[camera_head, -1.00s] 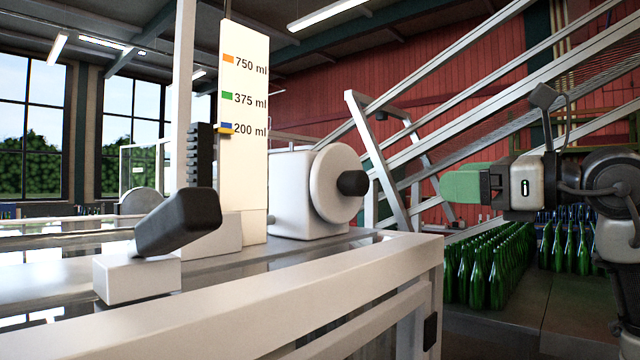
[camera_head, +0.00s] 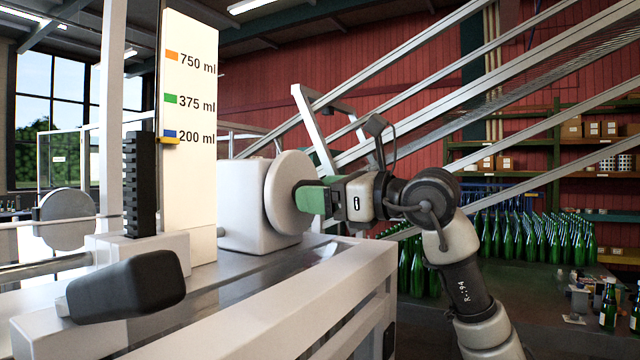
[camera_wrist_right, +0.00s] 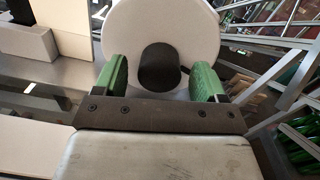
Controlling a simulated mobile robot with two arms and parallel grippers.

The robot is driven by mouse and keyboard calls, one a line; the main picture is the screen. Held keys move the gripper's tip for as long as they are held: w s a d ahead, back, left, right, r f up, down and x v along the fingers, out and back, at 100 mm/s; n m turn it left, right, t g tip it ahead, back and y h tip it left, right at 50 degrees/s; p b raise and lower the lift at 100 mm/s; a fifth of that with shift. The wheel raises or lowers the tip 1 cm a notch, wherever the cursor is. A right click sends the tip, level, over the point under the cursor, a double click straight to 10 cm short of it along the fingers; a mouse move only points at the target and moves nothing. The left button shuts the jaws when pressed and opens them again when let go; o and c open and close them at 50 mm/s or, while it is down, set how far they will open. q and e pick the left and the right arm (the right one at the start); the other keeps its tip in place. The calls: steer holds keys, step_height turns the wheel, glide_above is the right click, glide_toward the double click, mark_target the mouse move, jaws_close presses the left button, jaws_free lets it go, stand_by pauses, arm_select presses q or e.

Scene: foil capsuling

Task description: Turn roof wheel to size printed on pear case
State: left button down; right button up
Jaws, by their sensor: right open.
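The white wheel (camera_head: 290,196) stands upright on the side of a white housing (camera_head: 240,200) on the machine roof. My right gripper (camera_head: 308,198) is at the wheel's face. In the right wrist view the gripper (camera_wrist_right: 160,82) is open, with one green finger on each side of the wheel's black hub knob (camera_wrist_right: 159,67), and gaps show on both sides. The size scale (camera_head: 190,110) reads 750 ml, 375 ml and 200 ml, and its yellow pointer (camera_head: 170,141) is at the blue 200 ml mark. No pear case can be made out. My left gripper is not in view.
A black-handled lever (camera_head: 125,287) sticks out at the front left of the machine. A slanted metal conveyor frame (camera_head: 420,120) rises behind my right arm. Many green bottles (camera_head: 540,240) stand on the right, with shelves of boxes (camera_head: 590,128) behind.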

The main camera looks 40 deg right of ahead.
steer(key=shift+w, duration=0.2)
steer(key=shift+c, duration=1.2)
steer(key=c, duration=1)
steer(key=n, duration=0.2)
steer(key=shift+n, duration=0.4)
steer(key=shift+c, duration=0.2)
steer(key=shift+a, duration=0.1)
steer(key=o, duration=1.3)
